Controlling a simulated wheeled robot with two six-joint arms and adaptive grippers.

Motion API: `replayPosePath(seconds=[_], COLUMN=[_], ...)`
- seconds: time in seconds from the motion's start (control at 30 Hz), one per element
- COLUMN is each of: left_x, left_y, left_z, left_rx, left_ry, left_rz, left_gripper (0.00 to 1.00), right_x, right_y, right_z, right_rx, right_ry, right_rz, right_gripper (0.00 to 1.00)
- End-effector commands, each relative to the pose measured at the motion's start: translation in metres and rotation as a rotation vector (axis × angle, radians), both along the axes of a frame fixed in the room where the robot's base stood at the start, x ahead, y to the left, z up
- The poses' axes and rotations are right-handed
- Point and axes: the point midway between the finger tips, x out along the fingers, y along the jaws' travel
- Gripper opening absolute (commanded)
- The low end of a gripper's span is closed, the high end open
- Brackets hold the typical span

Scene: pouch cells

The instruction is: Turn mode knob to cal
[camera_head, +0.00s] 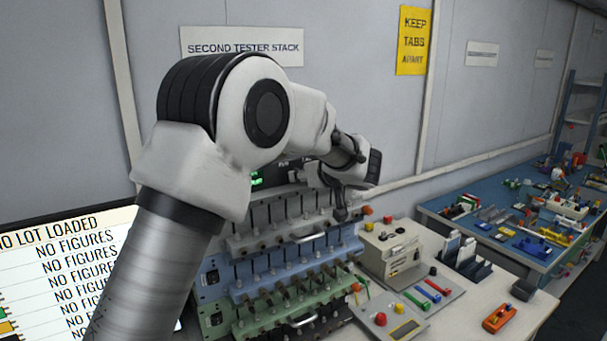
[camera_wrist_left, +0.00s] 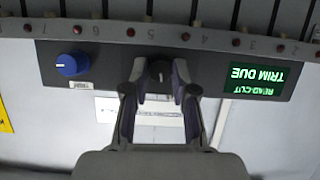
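In the left wrist view, which is upside down, a dark panel strip carries a blue knob (camera_wrist_left: 72,64) at the left and a black knob (camera_wrist_left: 160,71) in the middle. A lit green read-out (camera_wrist_left: 258,81) at the right says "TRIM DUE". Which knob is the mode knob cannot be read from labels. My left gripper (camera_wrist_left: 159,72) is open, its fingertips on either side of the black knob, with slight gaps seeming to remain. In the head view my left gripper (camera_head: 345,190) is at the top of the tester stack (camera_head: 295,240), and my arm hides both knobs. My right gripper is not in view.
A row of numbered channels with red lights (camera_wrist_left: 130,32) borders the panel. A beige box (camera_head: 392,250) and a button panel (camera_head: 405,328) stand right of the stack. A screen (camera_head: 65,265) stands at the left. The wall is close behind.

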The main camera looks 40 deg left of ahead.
Motion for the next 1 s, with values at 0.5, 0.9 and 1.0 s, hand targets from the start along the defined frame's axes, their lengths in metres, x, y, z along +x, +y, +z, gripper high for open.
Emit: replayPosePath(seconds=[0.5,0.9,1.0], left_x=[0.004,0.004,0.004], left_y=[-0.002,-0.002,-0.002], left_z=[-0.004,0.001,0.001], left_rx=[0.102,0.142,0.142], left_ry=[0.238,0.344,0.344], left_rz=[-0.003,-0.003,-0.003], left_gripper=[0.0,0.0,0.48], right_x=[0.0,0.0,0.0], right_y=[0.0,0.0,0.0], right_z=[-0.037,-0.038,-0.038], right_rx=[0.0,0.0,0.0], right_ry=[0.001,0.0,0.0], right_rz=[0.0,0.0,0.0], right_gripper=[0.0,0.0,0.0])
